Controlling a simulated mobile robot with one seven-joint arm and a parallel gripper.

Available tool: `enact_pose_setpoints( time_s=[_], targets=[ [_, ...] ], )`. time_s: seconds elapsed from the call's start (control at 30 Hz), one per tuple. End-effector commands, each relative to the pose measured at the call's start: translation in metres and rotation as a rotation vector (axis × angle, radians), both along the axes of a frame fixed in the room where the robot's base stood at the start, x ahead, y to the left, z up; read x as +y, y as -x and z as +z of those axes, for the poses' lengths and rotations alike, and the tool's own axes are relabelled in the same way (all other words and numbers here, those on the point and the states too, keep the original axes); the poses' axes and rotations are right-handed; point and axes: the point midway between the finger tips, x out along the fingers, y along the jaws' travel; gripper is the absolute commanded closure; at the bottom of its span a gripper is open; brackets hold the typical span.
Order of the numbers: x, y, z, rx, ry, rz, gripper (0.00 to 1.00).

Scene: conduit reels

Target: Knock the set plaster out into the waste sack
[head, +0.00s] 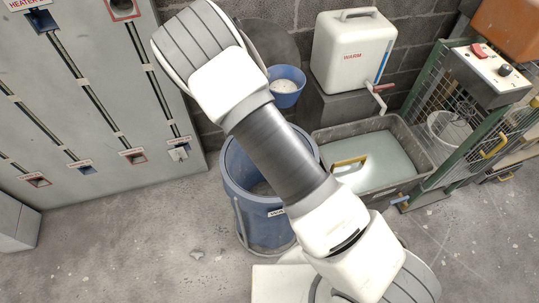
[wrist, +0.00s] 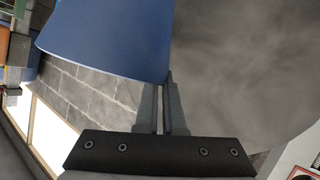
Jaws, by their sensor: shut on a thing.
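My gripper (wrist: 168,78) is shut on the bowl's edge there. My arm hides the gripper in the head view. The waste sack (head: 240,180) is a blue open-topped sack in a metal stand, below the bowl in the picture. My arm covers its right part, and its label is partly hidden.
A white "WARM" tank (head: 352,52) with a tap stands on a grey block. A grey trough (head: 412,145) holds pale water and a yellow-handled tool (head: 349,163). A green mesh frame (head: 440,110) stands right. A grey panel (head: 90,110) is left.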

Motion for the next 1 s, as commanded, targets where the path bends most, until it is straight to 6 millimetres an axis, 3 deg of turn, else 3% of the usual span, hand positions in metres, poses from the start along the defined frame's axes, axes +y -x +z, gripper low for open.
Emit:
enact_pose_setpoints(
  time_s=[0.4,0.6,0.77,1.0],
  targets=[
    [0.109,0.004,-0.008,-0.005,0.008,0.003,1.0],
    [0.15,0.012,-0.014,-0.003,0.009,0.021,1.0],
    [0.163,0.015,-0.017,-0.003,0.012,0.027,1.0],
    [0.165,0.016,-0.017,-0.003,0.011,0.028,1.0]
  ],
)
